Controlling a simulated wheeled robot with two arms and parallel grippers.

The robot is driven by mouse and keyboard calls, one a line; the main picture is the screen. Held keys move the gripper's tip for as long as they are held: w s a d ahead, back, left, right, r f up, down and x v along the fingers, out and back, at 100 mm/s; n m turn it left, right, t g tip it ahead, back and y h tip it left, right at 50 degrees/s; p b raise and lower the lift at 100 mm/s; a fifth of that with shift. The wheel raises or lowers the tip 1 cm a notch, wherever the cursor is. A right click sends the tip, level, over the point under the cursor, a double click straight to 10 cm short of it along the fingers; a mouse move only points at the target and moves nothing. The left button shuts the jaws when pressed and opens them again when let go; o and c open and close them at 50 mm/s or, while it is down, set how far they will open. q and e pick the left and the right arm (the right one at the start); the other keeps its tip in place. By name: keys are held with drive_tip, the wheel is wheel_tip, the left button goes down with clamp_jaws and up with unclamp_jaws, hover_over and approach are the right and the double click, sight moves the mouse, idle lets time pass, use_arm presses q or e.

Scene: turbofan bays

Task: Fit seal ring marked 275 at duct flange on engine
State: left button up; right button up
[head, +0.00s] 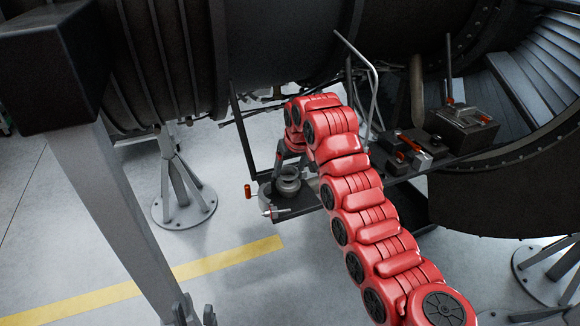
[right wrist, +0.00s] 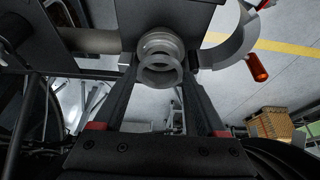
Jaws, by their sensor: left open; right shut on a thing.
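My right arm, red and segmented, reaches from the bottom right of the head view to the dark tray under the engine. Its gripper (head: 287,166) is low over the tray, partly hidden by the arm. In the right wrist view the dark fingers stand on both sides of a silver ring-shaped part (right wrist: 160,72), and my right gripper (right wrist: 160,62) is shut on it. Round silver parts also show on the tray (head: 288,184). No marking is legible. The engine (head: 290,45) fills the top of the head view; I cannot tell which part is the duct flange. I do not make out my left gripper.
A grey stand leg (head: 130,200) is at left, a tripod stand (head: 178,190) behind.

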sight(290, 183)
drive_tip(key=shift+f, duration=0.6)
drive_tip(key=shift+b, duration=0.3)
drive_tip(key=shift+b, duration=0.3)
idle(0.6)
drive_tip(key=shift+f+b, duration=0.95)
idle(0.8)
drive_tip(key=o, duration=1.5)
drive_tip(key=shift+c, duration=0.2)
